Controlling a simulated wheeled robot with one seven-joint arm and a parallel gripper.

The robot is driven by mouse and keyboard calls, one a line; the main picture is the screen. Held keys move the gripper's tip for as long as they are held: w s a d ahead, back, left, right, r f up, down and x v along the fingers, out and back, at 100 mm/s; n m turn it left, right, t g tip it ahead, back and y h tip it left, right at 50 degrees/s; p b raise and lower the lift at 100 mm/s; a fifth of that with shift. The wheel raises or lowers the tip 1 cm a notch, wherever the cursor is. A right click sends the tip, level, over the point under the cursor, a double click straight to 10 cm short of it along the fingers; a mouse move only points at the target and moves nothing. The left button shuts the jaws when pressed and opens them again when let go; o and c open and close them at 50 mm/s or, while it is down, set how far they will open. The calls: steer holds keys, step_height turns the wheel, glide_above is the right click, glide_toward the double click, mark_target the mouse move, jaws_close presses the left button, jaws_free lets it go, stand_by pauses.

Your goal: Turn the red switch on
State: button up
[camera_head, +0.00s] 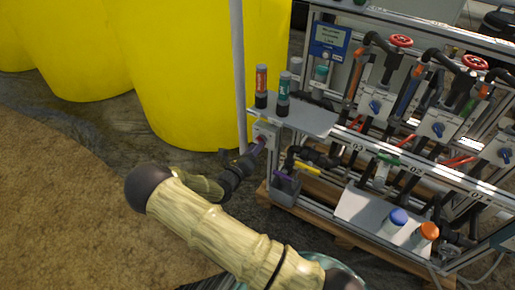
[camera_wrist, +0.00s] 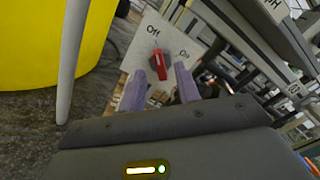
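The red switch (camera_wrist: 160,64) is a red rotary handle on a pale panel (camera_wrist: 141,58) with "Off" marked at its upper left and "On" at its right. In the wrist view the handle stands nearly upright, tilted a little, between the two labels. My gripper (camera_wrist: 158,85) has two purple fingers, spread apart and empty, one on each lower side of the handle. Contact with the handle cannot be told. In the head view my gripper (camera_head: 258,144) is at the box on the skid's left end and hides most of the switch.
A grey post (camera_head: 238,75) stands just left of the switch box, with large yellow tanks (camera_head: 190,70) behind. A shelf (camera_head: 305,118) with several bottles lies above and right of the switch. Blue-handled valves (camera_head: 375,106) and pipes fill the skid to the right. Open ground lies left.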

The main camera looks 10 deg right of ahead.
steer(key=shift+x, duration=0.9)
jaws_close()
steer(key=shift+r+m+p, duration=0.1)
steer(key=shift+m+p, duration=0.3)
steer(key=shift+p, duration=0.05)
steer(key=shift+m+p, duration=8.4)
steer(key=shift+m, duration=0.2)
